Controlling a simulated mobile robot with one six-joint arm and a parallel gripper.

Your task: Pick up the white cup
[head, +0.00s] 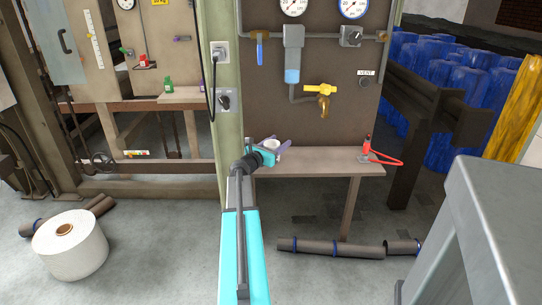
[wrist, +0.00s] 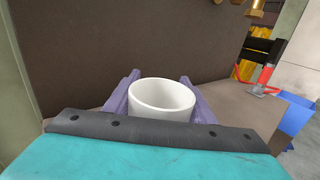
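The white cup (wrist: 163,97) stands upright between the two purple fingers of my gripper (wrist: 160,100) in the wrist view. Its rim and upper wall show; its lower part is hidden behind my gripper's dark front edge. A finger lies on each side of the cup, close to its wall; I cannot tell whether they touch it. In the head view, the cup (head: 275,142) shows small beside my gripper (head: 277,149), at the left end of a narrow wooden shelf (head: 325,161). Whether the cup rests on the shelf is hard to see.
The brown panel (head: 320,120) with gauges and a yellow valve (head: 320,90) rises behind. Dark pipes (head: 330,247) lie on the floor below. The middle of the shelf is clear.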

